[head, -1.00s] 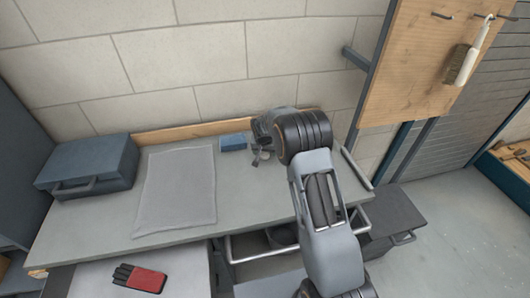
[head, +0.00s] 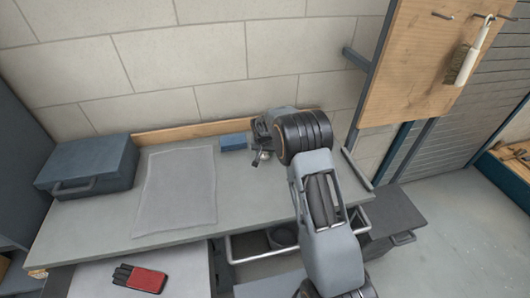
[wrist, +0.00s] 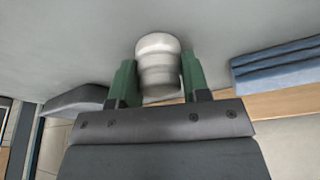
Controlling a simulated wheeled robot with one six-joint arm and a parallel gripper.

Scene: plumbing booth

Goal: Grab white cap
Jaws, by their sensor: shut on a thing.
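The white cap (wrist: 158,62) is a short, round, stepped piece between the two green fingers of my gripper (wrist: 158,82) in the wrist view. The gripper is shut on it. In the head view my gripper (head: 258,150) is over the back of the grey workbench, close to the blue block. The cap shows there only as a small pale spot (head: 265,156) at the fingertips. I cannot tell from the views whether the cap touches the bench top.
A blue block (head: 236,142) lies beside the gripper and also shows in the wrist view (wrist: 278,67). A grey mat (head: 178,190) covers the bench's middle. A dark blue case (head: 88,165) stands at the left. A wooden strip (head: 180,131) and block wall bound the back.

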